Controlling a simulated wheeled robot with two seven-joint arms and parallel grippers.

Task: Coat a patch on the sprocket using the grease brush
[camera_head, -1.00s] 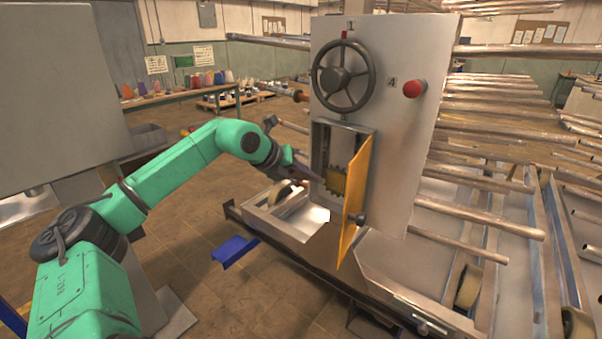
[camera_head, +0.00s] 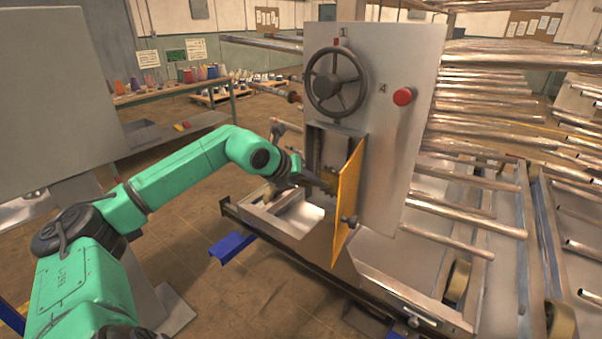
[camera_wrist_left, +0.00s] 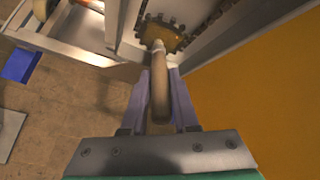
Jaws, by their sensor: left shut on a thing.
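The dark toothed sprocket (camera_head: 328,178) sits inside the open doorway of the grey machine panel. The left wrist view shows its teeth and an amber-brown area on the sprocket's face (camera_wrist_left: 172,37). My left gripper (camera_head: 312,183) is at the doorway, shut on the grease brush. The tan brush handle (camera_wrist_left: 160,95) stands between the two fingers in the left wrist view and points at the sprocket. The brush's pale tip end overlaps the amber area; I cannot tell if it touches. My right gripper is not in view.
The yellow door (camera_head: 348,200) stands open close to the right of my left gripper. A handwheel (camera_head: 336,82) and a red button (camera_head: 403,96) are on the panel (camera_head: 395,150). An open metal tray (camera_head: 300,216) lies below. Copper pipes (camera_head: 480,95) fill the right side.

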